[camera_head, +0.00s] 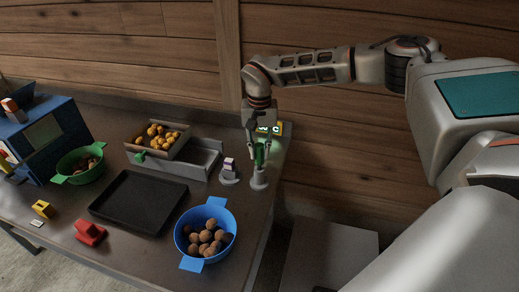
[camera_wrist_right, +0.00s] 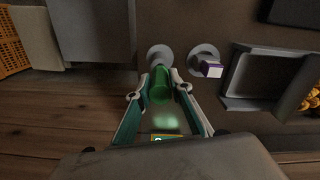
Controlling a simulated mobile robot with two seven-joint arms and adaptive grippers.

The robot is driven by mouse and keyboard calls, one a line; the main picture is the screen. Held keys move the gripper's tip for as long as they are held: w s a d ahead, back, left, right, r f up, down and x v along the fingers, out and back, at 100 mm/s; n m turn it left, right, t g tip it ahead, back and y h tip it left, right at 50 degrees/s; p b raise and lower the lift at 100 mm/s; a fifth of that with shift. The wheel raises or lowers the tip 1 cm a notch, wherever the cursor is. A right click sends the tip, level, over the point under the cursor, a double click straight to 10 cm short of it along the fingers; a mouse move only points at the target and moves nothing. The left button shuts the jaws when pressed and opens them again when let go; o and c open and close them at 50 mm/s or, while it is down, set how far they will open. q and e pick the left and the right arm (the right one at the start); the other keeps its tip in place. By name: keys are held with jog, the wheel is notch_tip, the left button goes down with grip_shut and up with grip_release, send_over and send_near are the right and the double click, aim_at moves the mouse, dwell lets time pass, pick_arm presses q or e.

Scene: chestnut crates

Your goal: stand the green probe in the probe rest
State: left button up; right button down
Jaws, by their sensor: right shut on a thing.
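The green probe (camera_head: 260,154) is upright between the fingers of my right gripper (camera_head: 259,150), which is shut on it. In the right wrist view the probe (camera_wrist_right: 160,90) lies between the two fingers (camera_wrist_right: 161,85). The grey probe rest (camera_head: 259,182), a short post on a round foot, stands near the right edge of the table, directly below the probe. Its round foot (camera_wrist_right: 158,53) also shows in the right wrist view. The fingers and probe hide the meeting point, so I cannot tell whether the probe's lower end is inside the rest. My left gripper is not in view.
A purple-and-white piece on a round grey base (camera_head: 229,179) stands just left of the rest. A grey tray (camera_head: 205,160), a blue bowl of brown balls (camera_head: 222,213) and a black tray (camera_head: 137,202) lie further left.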

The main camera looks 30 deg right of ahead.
jog(key=shift+f, duration=1.35)
jog(key=c, duration=1.7)
grip_release()
jog(key=shift+r, duration=0.1)
notch_tip(320, 180, up, 12)
jog(key=shift+f, duration=0.1)
